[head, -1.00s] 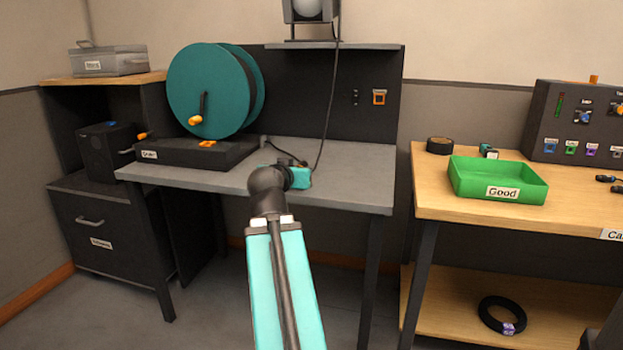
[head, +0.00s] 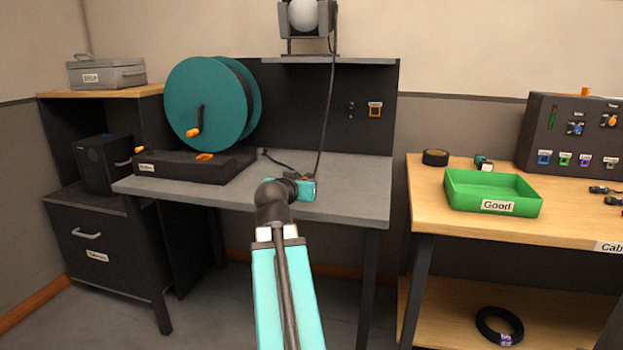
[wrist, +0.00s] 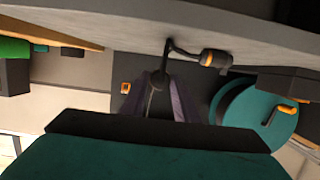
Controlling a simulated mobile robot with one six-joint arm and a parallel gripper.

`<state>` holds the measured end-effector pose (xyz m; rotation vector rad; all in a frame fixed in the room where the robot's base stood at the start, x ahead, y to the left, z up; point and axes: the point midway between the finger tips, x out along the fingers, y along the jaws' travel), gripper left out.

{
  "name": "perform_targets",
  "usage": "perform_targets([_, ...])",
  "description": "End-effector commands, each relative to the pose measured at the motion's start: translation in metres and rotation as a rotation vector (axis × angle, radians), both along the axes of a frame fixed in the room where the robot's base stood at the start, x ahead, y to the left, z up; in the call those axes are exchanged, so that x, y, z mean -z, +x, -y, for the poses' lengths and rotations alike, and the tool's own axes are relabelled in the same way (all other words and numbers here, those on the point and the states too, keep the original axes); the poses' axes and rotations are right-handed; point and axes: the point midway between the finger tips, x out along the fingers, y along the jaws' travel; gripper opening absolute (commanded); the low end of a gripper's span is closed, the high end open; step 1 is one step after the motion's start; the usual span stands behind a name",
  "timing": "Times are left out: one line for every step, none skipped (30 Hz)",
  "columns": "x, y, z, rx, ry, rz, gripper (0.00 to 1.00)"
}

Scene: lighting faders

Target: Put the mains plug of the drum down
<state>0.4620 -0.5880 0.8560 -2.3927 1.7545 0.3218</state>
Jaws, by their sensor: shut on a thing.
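My gripper (head: 310,186) is low over the front right part of the grey table (head: 355,190). In the wrist view my gripper's two fingers (wrist: 155,98) are shut on a small dark thing with a black cable, which looks like the mains plug (wrist: 156,82). The plug is mostly hidden in the head view. The cable leads to a black cylinder with an orange ring (wrist: 214,58) near the table. The teal drum (head: 205,105) stands on its black base (head: 190,167) at the table's left; it also shows in the wrist view (wrist: 262,115).
A lamp (head: 305,18) on the shelf drops its cable behind my gripper. The back panel has an orange-framed socket (head: 375,110). Table surface right of my gripper is clear. A green tray (head: 510,206) sits on the wooden bench at right.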

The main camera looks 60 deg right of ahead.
Motion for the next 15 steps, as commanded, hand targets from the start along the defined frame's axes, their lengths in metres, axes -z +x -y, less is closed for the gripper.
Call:
perform_targets([-0.0036,0.0000,0.0010,0.002,0.001,-0.001,0.01])
perform_targets([-0.0036,0.0002,0.0017,0.002,0.002,-0.001,0.01])
perform_targets([-0.0038,0.0006,0.0025,0.003,0.001,-0.001,0.01])
perform_targets([-0.0040,0.0008,0.0032,0.003,0.001,0.000,0.01])
perform_targets([-0.0040,0.0011,0.0038,0.003,0.000,-0.001,0.01])
perform_targets([-0.0038,0.0015,0.0048,0.003,0.000,0.000,0.01])
perform_targets([-0.0036,0.0016,0.0054,0.004,0.001,0.000,0.01])
perform_targets([-0.0035,0.0017,0.0061,0.005,0.001,-0.001,0.01])
perform_targets([-0.0037,0.0020,0.0069,0.006,0.000,-0.001,0.01])
perform_targets([-0.0039,0.0022,0.0075,0.006,0.000,-0.001,0.01])
perform_targets([-0.0039,0.0024,0.0081,0.006,0.000,-0.001,0.01])
perform_targets([-0.0036,0.0028,0.0088,0.006,0.000,-0.001,0.01])
perform_targets([-0.0034,0.0031,0.0095,0.006,0.000,-0.001,0.01])
perform_targets([-0.0035,0.0032,0.0100,0.006,0.000,0.000,0.01])
perform_targets([-0.0036,0.0034,0.0106,0.006,0.000,0.000,0.01])
